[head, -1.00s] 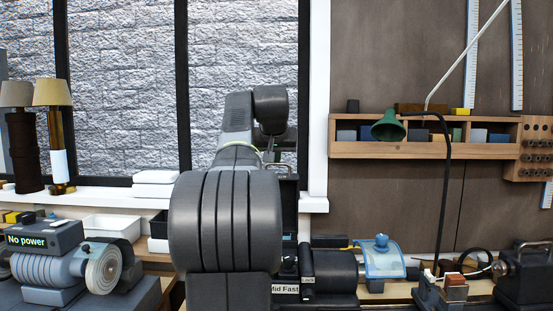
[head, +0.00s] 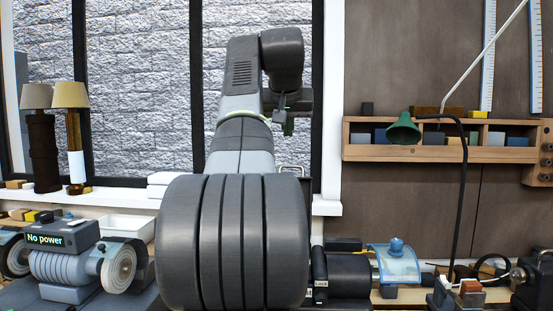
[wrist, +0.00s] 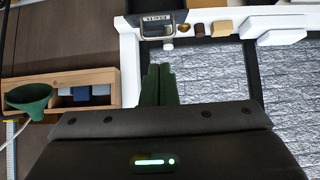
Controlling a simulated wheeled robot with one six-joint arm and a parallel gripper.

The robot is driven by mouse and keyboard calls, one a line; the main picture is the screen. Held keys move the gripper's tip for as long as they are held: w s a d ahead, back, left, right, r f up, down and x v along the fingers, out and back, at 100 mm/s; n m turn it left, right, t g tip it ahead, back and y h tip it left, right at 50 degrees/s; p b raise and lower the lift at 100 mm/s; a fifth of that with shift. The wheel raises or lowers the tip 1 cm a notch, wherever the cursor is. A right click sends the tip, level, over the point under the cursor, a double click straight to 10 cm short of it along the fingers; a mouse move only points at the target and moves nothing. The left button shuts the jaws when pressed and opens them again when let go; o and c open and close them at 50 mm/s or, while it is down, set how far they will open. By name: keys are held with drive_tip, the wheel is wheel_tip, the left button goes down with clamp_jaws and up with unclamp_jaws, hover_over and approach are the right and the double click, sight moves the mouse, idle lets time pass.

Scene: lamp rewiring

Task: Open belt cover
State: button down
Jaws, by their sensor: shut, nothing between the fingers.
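My gripper (wrist: 160,85) is shut and empty, its two dark green fingers together in the wrist view. In the head view my gripper (head: 288,126) is raised in front of the window, apart from the machine. A dark box with a light metal handle shows at the top of the wrist view (wrist: 157,38); the handle also shows in the head view (head: 292,169), just behind my arm.
A clear blue guard (head: 398,268) with a knob sits on the lathe. A green lamp (head: 403,130) hangs before the wooden shelf (head: 365,152). A grinder (head: 65,262) reading "No power" stands left. Table lamps (head: 70,120) stand on the sill.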

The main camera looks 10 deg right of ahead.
drive_tip(key=shift+w, duration=0.1)
drive_tip(key=x, duration=1.4)
drive_tip(key=shift+w, duration=0.2)
drive_tip(key=shift+s+r, duration=0.15)
drive_tip(key=shift+s, duration=0.05)
